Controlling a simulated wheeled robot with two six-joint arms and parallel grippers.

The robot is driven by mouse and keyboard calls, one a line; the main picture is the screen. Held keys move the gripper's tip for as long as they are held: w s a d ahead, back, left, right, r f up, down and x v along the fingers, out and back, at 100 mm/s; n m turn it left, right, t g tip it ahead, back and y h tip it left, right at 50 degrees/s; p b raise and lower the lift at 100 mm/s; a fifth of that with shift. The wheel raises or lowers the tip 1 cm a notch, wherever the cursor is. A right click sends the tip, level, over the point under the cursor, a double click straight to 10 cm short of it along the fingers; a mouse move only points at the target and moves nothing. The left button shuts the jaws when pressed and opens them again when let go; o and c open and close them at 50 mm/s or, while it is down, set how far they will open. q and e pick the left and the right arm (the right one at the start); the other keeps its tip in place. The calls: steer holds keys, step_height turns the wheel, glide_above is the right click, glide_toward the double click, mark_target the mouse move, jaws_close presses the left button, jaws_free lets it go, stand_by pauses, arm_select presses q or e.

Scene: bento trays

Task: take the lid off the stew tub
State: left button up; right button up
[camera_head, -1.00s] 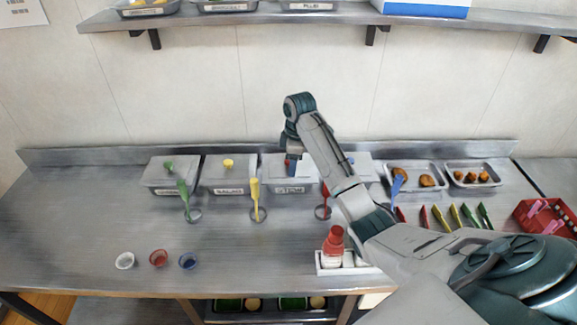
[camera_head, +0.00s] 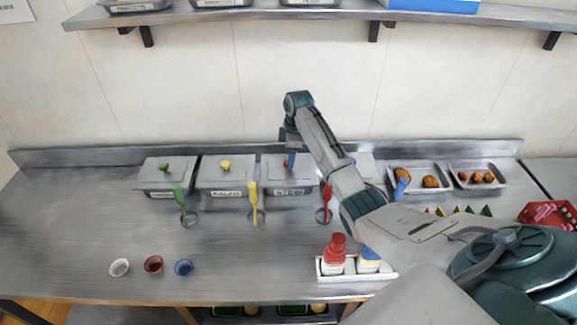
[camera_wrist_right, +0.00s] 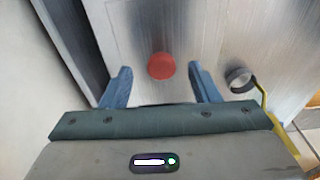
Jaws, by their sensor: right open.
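The stew tub (camera_head: 291,191) is a grey tub with a label on its front, third from the left in the row at the back of the counter. Its flat grey lid (camera_wrist_right: 128,32) is on, with a round red knob (camera_wrist_right: 161,66) on top. My right gripper (camera_head: 289,162) is over this lid, pointing down. In the right wrist view its two blue fingers are apart, and the knob shows between and just beyond their tips, with a gap on each side. Whether the fingers are level with the knob, I cannot tell. My left gripper is not in view.
Lidded tubs with a yellow knob (camera_head: 225,165) and a green knob (camera_head: 164,168) stand to the left. Upright yellow (camera_head: 254,199) and red (camera_head: 326,200) handled utensils stand in front. A sauce caddy (camera_head: 331,277) is near the front edge. The counter's left middle is clear.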

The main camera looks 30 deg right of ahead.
steer(key=shift+a+f, duration=0.2)
steer(key=shift+f, duration=1)
steer(key=c, duration=1.2)
